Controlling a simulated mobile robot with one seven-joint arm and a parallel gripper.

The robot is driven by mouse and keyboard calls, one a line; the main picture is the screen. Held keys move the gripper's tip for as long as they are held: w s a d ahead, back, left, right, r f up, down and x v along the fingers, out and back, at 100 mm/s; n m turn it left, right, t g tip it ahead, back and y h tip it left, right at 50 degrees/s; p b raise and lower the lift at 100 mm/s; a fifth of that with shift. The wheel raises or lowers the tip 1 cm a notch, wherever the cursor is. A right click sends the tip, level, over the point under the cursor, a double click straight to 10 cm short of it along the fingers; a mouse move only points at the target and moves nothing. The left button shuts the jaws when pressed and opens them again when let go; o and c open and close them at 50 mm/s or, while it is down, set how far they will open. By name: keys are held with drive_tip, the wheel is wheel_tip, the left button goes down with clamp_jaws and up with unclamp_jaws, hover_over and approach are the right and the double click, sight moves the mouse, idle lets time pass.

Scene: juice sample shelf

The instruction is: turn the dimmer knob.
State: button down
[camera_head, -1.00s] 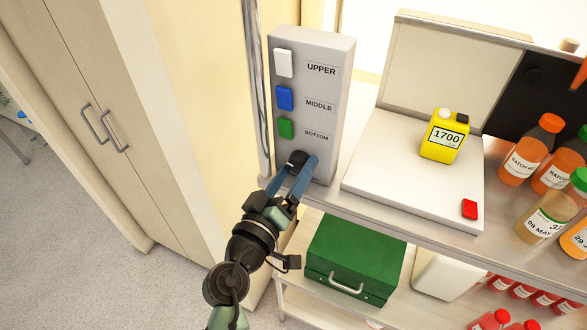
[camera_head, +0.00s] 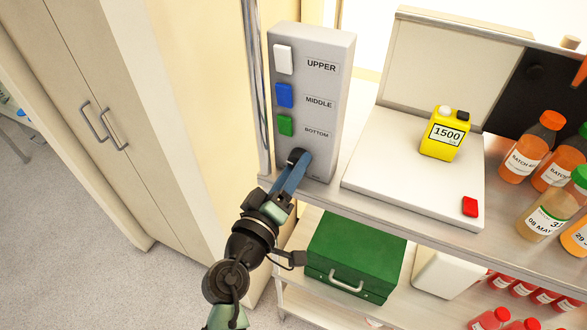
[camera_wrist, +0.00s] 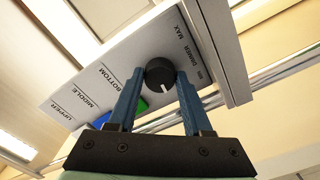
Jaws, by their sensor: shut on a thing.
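The black dimmer knob (camera_wrist: 160,72) is at the lower end of the grey control panel (camera_head: 322,90). It also shows, partly hidden, in the head view (camera_head: 295,155). Its white mark shows in the wrist view, pointing toward my gripper's base. My gripper (camera_head: 302,158) has its two blue fingers on either side of the knob and is shut on it. In the wrist view my gripper (camera_wrist: 160,80) has one finger on each side of the knob. "DIMMER" and "MAX" are printed beside the knob.
Above the knob are a green button (camera_head: 286,126), a blue button (camera_head: 285,96) and a white button (camera_head: 284,60). A yellow meter (camera_head: 445,138) reading 1500 stands on a white plate (camera_head: 385,160). Orange bottles (camera_head: 525,155) stand right. A green box (camera_head: 350,245) sits below.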

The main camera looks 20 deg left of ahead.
drive_tip(key=shift+n, duration=0.4)
drive_tip(key=shift+c, duration=1.6)
unclamp_jaws()
drive_tip(key=shift+s, duration=0.15)
drive_tip(key=s+b, duration=0.5)
drive_tip(key=s, duration=0.7)
drive_tip(key=shift+s+a, duration=0.25)
drive_tip(key=shift+s, duration=0.15)
drive_tip(key=shift+w, duration=0.1)
